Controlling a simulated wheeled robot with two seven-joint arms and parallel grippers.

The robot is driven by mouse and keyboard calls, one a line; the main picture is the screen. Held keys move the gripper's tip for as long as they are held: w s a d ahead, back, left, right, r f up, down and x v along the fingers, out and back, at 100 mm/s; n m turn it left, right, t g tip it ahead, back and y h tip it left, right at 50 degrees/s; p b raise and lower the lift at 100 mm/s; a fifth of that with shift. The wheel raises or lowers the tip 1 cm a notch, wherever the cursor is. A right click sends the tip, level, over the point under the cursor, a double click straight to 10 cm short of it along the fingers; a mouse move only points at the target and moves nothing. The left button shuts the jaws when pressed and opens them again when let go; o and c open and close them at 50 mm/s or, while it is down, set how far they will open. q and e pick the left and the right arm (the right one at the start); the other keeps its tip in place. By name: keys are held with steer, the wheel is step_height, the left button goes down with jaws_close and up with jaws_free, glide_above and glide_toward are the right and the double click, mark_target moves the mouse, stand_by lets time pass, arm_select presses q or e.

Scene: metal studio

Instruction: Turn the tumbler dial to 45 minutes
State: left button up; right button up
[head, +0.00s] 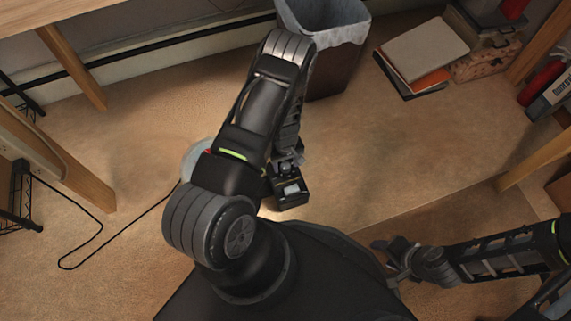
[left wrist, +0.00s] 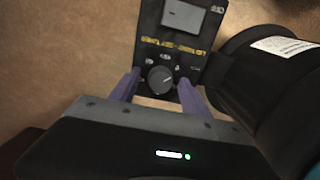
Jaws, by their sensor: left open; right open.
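The tumbler's black control panel (left wrist: 172,42) fills the upper middle of the left wrist view, with a grey screen and yellow lettering. Its round grey dial (left wrist: 161,81) sits at the panel's near end, with a pale mark that seems to point right. The panel (head: 291,191) also shows in the head view, below my left forearm. My left gripper (left wrist: 160,78) is open, one purple finger on each side of the dial; whether they touch it I cannot tell. The arm largely hides this gripper in the head view. My right gripper (head: 392,262) looks open and empty at lower right.
A dark cylinder (left wrist: 262,65) with a white label stands right of the panel. A lined bin (head: 333,75) stands behind my left arm. Books (head: 420,55) lie at upper right. A black cable (head: 100,228) runs over the floor at left. Brown floor right of the panel is clear.

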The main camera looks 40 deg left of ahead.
arm_select(q)
steer(key=shift+c, duration=0.2)
jaws_close()
stand_by(0.3)
